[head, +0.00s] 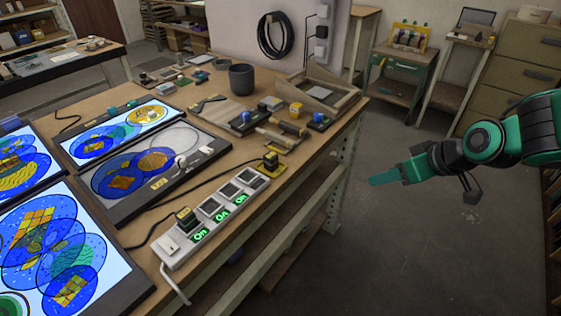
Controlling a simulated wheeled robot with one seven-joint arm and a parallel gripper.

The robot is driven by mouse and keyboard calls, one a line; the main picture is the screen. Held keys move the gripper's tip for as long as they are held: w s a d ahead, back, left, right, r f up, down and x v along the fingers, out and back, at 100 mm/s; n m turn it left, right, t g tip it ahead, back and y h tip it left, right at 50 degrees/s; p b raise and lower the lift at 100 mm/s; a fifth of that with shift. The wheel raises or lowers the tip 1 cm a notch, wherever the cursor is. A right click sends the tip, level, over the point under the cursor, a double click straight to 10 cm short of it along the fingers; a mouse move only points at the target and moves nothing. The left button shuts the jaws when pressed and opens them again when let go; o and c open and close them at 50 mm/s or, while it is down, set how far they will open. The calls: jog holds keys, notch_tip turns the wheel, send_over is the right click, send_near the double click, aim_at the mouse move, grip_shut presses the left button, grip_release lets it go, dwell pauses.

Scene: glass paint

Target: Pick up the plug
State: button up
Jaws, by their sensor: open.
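A white power strip (212,222) with several green-lit "On" switches lies along the front right edge of the workbench. A black and yellow plug (187,219) sits upright at its near left end. Another black and yellow plug (270,161) is at its far right end; a dark cable runs from each. I cannot tell which plug is meant. My gripper (385,179) is open and empty, with teal fingers pointing left. It hangs over the floor to the right of the bench, well apart from both plugs.
Glowing panels with blue and yellow glass discs (40,240) cover the left of the bench (262,186). A dark cup (242,78), a wooden frame (325,90) and small tools stand farther back. The floor (400,250) right of the bench is clear.

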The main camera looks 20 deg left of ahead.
jog(key=a+n+y, duration=0.3)
jog(key=a+y, duration=0.1)
jog(key=a, duration=1)
jog(key=n+y, duration=0.2)
jog(key=y, duration=0.1)
send_near(262, 163)
notch_tip(262, 163, up, 3)
jog(key=x, duration=0.4)
jog(key=shift+w, duration=0.2)
jog(key=shift+x, duration=3.2)
jog(key=shift+c, duration=0.4)
jog(key=c, duration=1.1)
jog(key=shift+o, duration=0.2)
